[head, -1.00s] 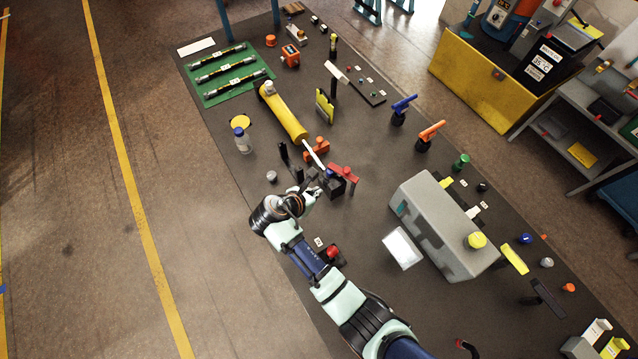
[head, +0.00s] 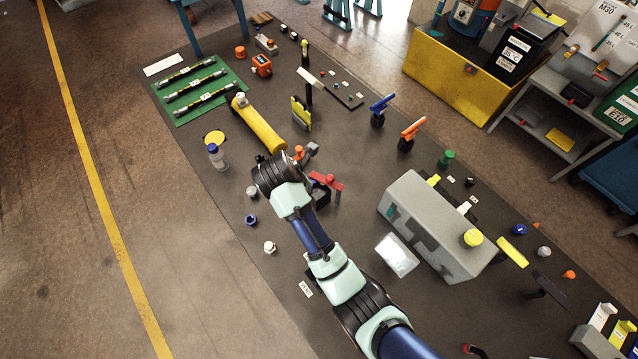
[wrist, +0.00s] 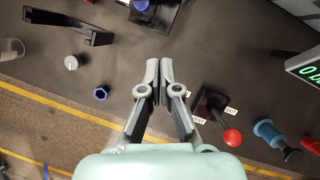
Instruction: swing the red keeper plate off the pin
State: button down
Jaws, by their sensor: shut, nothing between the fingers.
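The red keeper plate (head: 328,181) shows in the head view on a dark block, just right of my wrist. I cannot make out the plate clearly in the wrist view. The pin is not clear in the head view; my wrist covers the area left of the plate. The yellow cylinder (head: 260,128) lies beyond my wrist, its rod end largely hidden. My gripper (wrist: 160,66) is shut and empty in the wrist view, its tips over bare dark bench. A blue-topped part on a dark block (wrist: 155,14) is ahead of the tips. My fingers are hidden in the head view.
A red ball-knob lever (wrist: 232,137) stands right of my fingers. A black bracket (wrist: 68,27), a silver knob (wrist: 71,62) and a blue nut-shaped part (wrist: 102,93) are to the left. A big grey box (head: 435,225) stands right of my arm.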

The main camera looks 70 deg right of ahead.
aim_at(327, 179)
jog(key=b+x, duration=0.1)
jog(key=x, duration=0.8)
jog(key=shift+f, duration=0.3)
jog(key=d, duration=0.3)
jog(key=shift+s+d+f, duration=0.15)
jog(key=shift+d, duration=0.15)
jog(key=shift+s+d, duration=0.1)
jog(key=shift+d, duration=0.2)
